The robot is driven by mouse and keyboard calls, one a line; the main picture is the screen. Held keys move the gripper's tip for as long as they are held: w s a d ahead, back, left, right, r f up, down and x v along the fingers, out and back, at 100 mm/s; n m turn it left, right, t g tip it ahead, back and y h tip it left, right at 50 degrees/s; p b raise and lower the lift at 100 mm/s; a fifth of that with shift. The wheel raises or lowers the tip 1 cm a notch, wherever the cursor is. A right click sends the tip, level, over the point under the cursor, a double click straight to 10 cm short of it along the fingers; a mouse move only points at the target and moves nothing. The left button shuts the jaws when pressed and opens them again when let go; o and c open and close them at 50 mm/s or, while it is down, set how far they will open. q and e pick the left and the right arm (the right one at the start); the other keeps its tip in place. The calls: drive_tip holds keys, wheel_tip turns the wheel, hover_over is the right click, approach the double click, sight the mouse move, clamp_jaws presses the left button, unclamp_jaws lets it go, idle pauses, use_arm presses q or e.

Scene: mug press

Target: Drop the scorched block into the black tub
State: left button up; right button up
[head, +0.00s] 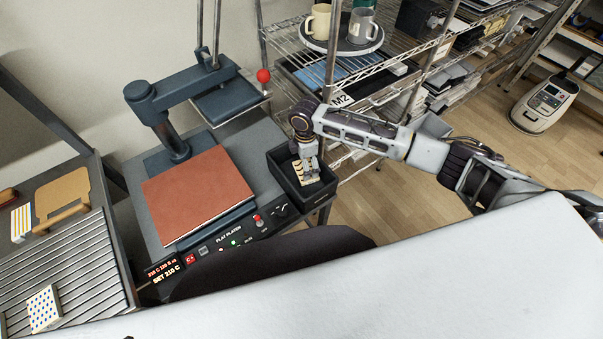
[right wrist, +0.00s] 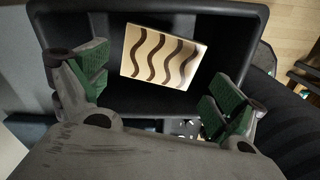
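The black tub (head: 284,184) stands at the right end of the press table, and its dark walls also show in the right wrist view (right wrist: 225,22). A cream block with dark brown wavy bands (right wrist: 162,56) is inside the tub's outline, tilted in the picture. I cannot tell if it rests on the floor of the tub. My right gripper (head: 308,172) points down into the tub. Its green-padded fingers (right wrist: 155,90) are spread wide, with a gap to the block on both sides. In the head view the gripper partly hides the block. My left gripper is not in view.
The press has a brown-red pad (head: 198,190), a raised plate and a red-knobbed lever (head: 263,76). A dotted block (head: 44,308) lies on the slatted rack at left. A wire shelf with mugs (head: 320,20) stands close behind the tub and right arm.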

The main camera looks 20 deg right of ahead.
idle(0.4)
wheel_tip(320, 180, up, 12)
idle(0.7)
drive_tip(key=shift+a+f, duration=0.1)
idle(0.9)
